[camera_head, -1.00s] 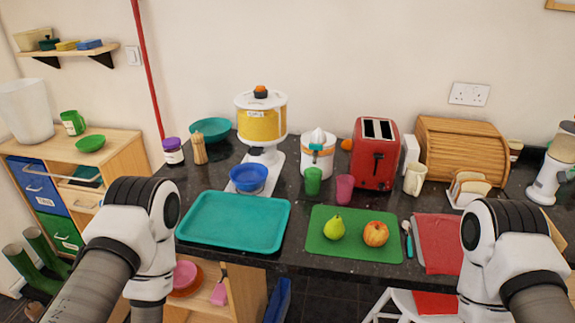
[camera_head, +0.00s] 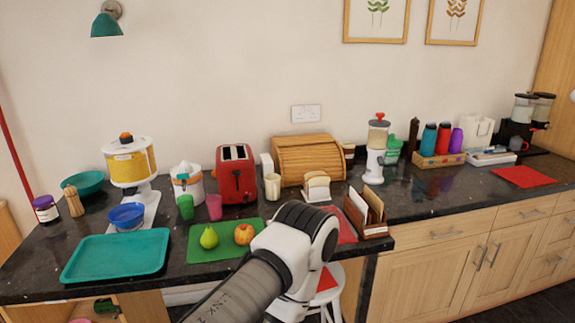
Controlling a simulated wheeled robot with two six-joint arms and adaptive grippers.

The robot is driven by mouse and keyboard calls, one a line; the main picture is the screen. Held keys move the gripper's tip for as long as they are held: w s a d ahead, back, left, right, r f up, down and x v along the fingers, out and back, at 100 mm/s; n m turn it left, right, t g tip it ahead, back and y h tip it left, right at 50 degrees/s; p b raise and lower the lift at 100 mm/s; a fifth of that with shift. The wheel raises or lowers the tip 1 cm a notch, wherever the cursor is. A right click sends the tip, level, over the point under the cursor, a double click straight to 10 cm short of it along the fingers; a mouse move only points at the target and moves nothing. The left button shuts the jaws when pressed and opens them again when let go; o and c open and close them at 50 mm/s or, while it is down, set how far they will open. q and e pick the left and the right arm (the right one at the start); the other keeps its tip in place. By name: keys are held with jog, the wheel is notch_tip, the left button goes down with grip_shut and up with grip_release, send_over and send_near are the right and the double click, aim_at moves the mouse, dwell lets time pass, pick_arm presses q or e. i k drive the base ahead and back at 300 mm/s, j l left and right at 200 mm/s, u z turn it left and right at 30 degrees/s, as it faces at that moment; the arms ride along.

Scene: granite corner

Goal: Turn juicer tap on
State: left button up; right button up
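The juicer (camera_head: 187,183) is a small white and orange citrus press with a ridged white cone on top. It stands on the dark counter at the left, between a yellow and white appliance (camera_head: 131,162) and the red toaster (camera_head: 236,174). A green cup (camera_head: 185,207) stands in front of it. The tap is too small to make out, and the cup may hide it. Part of my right arm shows at the bottom centre, but its gripper is out of view. My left gripper is out of view too.
A teal tray (camera_head: 117,256) and a green board (camera_head: 204,249) with a pear (camera_head: 209,238) and an apple (camera_head: 244,234) lie at the counter's front. A pink cup (camera_head: 214,207) and a cream mug (camera_head: 272,187) stand near the toaster. A bread box (camera_head: 309,160) is further right.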

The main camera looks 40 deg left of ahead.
aim_at(182, 177)
jog(key=k+j+z, duration=0.1)
jog(key=k+j, duration=0.15)
jog(key=j, duration=0.3)
jog(key=k+j+z, duration=0.15)
jog(key=j, duration=0.45)
jog(key=k+j+z, duration=0.1)
jog(key=k+j, duration=0.3)
jog(key=k+j+z, duration=0.15)
jog(key=k+j, duration=0.15)
jog(key=j, duration=0.3)
jog(key=k+j+z, duration=0.1)
jog(key=k+j, duration=0.25)
jog(key=j, duration=0.1)
